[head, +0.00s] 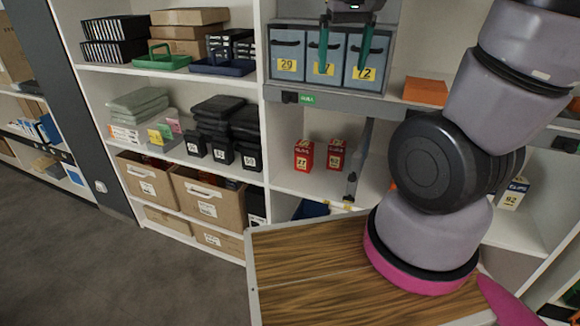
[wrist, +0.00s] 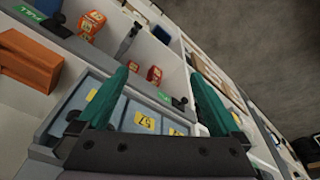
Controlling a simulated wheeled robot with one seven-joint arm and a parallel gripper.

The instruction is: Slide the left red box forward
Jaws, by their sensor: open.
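The left red box (head: 303,155) stands upright on a white middle shelf, with a yellow label on its front. A second red box (head: 336,154) stands just to its right with a small gap. In the wrist view the left red box (wrist: 154,75) shows small, between and beyond the fingertips, with the other red box (wrist: 137,72) beside it. My gripper (head: 343,68) is open and empty, its two green fingers apart. It is up in front of the grey bins, above and clear of both red boxes. The fingers show in the wrist view too (wrist: 160,76).
Grey bins (head: 287,52) with yellow labels stand on the shelf above. A grey rail (head: 345,105) with a green label runs below them. A dark upright bar (head: 360,160) stands right of the red boxes. An orange box (head: 425,91) lies at right. Black bins (head: 245,155) stand left.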

